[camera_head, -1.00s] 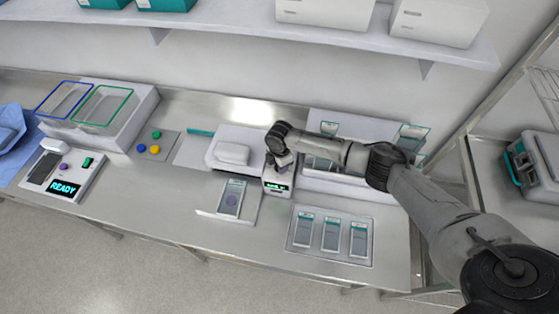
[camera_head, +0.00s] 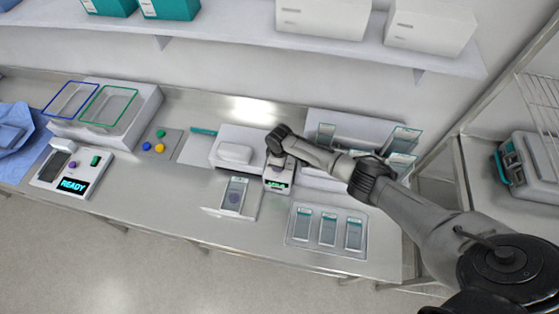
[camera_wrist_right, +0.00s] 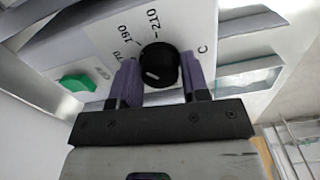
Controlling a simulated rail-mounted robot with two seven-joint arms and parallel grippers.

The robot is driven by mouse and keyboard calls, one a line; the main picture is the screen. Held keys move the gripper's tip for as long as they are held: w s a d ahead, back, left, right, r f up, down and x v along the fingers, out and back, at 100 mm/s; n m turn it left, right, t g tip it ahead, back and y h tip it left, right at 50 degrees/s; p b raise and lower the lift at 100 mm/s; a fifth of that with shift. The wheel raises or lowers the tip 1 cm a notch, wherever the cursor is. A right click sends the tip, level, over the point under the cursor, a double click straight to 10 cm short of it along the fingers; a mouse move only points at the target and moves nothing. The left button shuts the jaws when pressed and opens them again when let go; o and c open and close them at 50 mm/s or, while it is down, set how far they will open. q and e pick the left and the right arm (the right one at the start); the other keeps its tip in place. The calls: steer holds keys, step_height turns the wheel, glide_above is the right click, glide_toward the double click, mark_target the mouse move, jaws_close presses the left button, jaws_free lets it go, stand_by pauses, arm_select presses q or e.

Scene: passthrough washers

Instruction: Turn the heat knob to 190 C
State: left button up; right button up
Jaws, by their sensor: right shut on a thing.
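The heat knob (camera_wrist_right: 158,64) is round and black, on a white panel marked 190 and 210, with a partly hidden mark ending in 70 and a letter C. A white mark shows on the lower left of its face; I cannot tell exactly which number it lines up with. My right gripper (camera_wrist_right: 160,80) is shut on the knob, one purple-grey finger on each side. My left gripper is not in view.
A green switch (camera_wrist_right: 78,82) sits on the panel left of the knob. A white slide tray (camera_head: 248,208) lies in front of the unit, and a slide holder (camera_head: 298,243) stands to its right. A white box (camera_head: 231,143) is at left.

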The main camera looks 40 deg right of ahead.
steer(key=shift+r+m, duration=0.1)
steer(key=shift+m, duration=0.5)
steer(key=shift+m+p, duration=0.3)
steer(key=shift+p, duration=0.05)
steer(key=o, duration=0.9)
step_height(320, 180, up, 14)
steer(key=shift+f+b, duration=0.15)
steer(key=shift+b, duration=0.25)
stand_by(0.3)
